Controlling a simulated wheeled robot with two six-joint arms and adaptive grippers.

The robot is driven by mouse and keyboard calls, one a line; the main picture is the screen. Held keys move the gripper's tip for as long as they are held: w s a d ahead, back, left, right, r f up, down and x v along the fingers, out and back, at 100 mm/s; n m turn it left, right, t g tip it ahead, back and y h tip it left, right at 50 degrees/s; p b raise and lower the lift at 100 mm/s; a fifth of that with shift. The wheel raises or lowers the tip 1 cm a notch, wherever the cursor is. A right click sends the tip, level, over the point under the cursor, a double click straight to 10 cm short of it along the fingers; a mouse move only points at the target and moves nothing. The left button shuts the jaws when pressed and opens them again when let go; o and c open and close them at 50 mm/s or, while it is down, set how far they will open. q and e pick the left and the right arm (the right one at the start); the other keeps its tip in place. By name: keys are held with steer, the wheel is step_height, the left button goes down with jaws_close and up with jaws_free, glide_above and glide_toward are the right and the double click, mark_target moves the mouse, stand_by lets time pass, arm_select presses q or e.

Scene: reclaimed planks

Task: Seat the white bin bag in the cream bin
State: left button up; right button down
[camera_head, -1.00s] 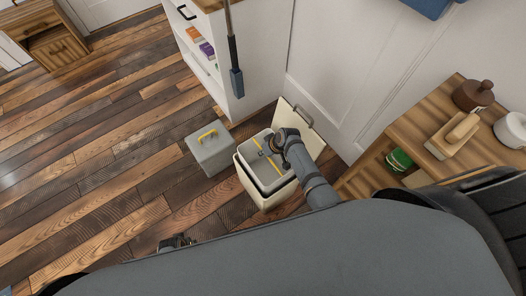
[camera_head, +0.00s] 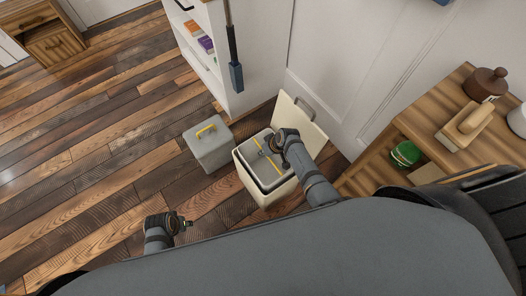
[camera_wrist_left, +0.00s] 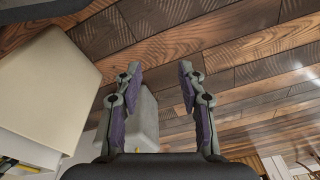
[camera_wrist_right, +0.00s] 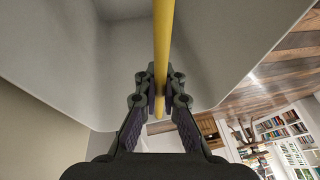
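The cream bin (camera_head: 265,199) stands on the floor with its lid (camera_head: 306,119) open at the back. A grey inner bucket (camera_head: 252,156) sits inside its rim. My right gripper (camera_head: 265,152) is over the bucket. In the right wrist view its fingers (camera_wrist_right: 161,92) are shut on the bucket's yellow handle (camera_wrist_right: 163,40). My left gripper (camera_head: 187,223) is low over the floor, left of the bin, open and empty. In the left wrist view its fingers (camera_wrist_left: 160,72) are wide apart. I cannot make out a white bin bag.
A grey box (camera_head: 211,153) with a yellow handle stands on the floor left of the bin. A white shelf unit (camera_head: 258,60) is behind. A wooden table (camera_head: 421,123) stands at right, with a green object (camera_head: 405,154) near it. Floor at left is clear.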

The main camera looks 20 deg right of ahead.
arm_select(q)
step_height(320, 180, up, 7)
steer(key=d+b, duration=0.1)
steer(key=b, duration=0.1)
steer(key=shift+w+d+r, duration=0.15)
steer(key=shift+w+d, duration=0.2)
steer(key=shift+w, duration=0.05)
arm_select(e)
steer(key=shift+f, duration=1.45)
steer(key=c, duration=1.4)
jaws_free()
steer(key=v, duration=1.2)
